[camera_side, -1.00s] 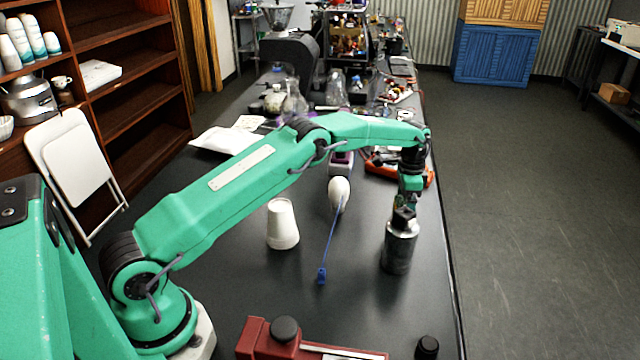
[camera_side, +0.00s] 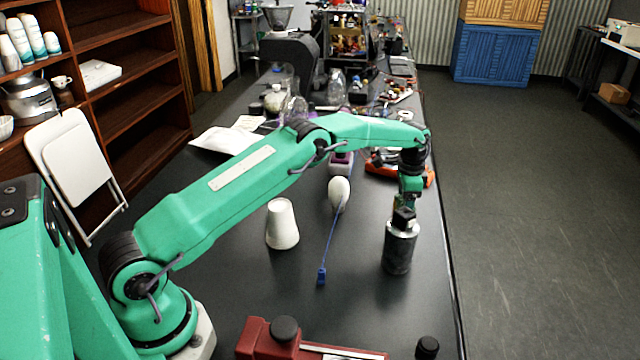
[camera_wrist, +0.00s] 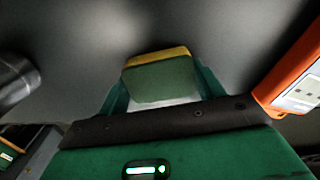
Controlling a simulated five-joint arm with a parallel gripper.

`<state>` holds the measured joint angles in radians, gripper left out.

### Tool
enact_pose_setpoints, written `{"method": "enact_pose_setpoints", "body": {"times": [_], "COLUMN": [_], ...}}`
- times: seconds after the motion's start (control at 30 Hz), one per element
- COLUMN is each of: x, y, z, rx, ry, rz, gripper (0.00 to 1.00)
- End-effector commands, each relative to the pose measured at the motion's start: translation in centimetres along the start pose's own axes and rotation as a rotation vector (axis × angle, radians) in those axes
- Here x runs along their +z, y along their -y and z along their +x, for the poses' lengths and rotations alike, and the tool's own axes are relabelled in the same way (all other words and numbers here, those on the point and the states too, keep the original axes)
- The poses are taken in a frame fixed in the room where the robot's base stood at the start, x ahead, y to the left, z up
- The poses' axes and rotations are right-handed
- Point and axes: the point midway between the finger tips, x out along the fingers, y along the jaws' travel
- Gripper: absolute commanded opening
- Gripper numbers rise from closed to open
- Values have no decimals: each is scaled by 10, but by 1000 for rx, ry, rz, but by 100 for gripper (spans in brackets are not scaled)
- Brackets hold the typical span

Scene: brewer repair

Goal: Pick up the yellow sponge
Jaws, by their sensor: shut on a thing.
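The yellow sponge (camera_wrist: 158,57) shows in the wrist view as a block with a yellow strip along its top edge and a green face. It sits between the two green fingers of my gripper (camera_wrist: 163,80), which is shut on it. In the side view my gripper (camera_side: 410,190) points down behind a metal cylinder with a black top. The sponge is hidden in that view. I cannot tell whether the sponge touches the table.
The metal cylinder (camera_side: 399,250) stands close in front of my gripper and shows at the left of the wrist view (camera_wrist: 14,80). An orange device (camera_wrist: 290,80) is close on the right there. A white cup (camera_side: 282,225) and a blue-handled brush-like tool (camera_side: 329,245) are left.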

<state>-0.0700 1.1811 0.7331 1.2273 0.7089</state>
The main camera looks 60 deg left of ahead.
Motion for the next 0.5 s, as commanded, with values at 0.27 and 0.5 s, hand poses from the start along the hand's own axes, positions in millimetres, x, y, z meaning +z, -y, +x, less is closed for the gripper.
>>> {"method": "enact_pose_setpoints", "body": {"times": [0.27, 0.5], "x": [0, 0], "y": [0, 0], "z": [-3, -22], "rx": [0, -2], "ry": [-1, -2], "rz": [0, 0], "gripper": [46, 46]}}
